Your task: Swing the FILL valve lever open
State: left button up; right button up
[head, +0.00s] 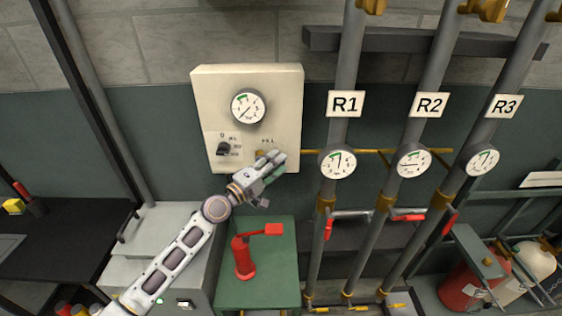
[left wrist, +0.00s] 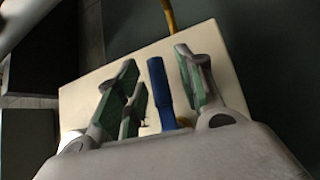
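The cream panel (head: 203,95) on the wall carries a round gauge (head: 248,107), a dark selector knob (head: 224,148) and the FILL label (head: 267,141). My left gripper (head: 272,167) is at the panel's lower right, just below the FILL label. It covers most of the valve there; a bit of brass (head: 260,154) shows. In the left wrist view, a blue lever (left wrist: 161,92) stands between the green-padded fingers. The fingers are apart, one on each side of it, with visible gaps. I cannot tell whether any finger touches it. My right gripper is not in view.
Pipes labelled R1 (head: 344,104), R2 (head: 429,105) and R3 (head: 504,106) stand to the right, with gauges and red-handled levers. A red tool (head: 243,258) stands on a green surface below the panel. A red cylinder (head: 465,288) is at the lower right.

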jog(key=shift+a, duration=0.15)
pick_arm(q)
grip_shut()
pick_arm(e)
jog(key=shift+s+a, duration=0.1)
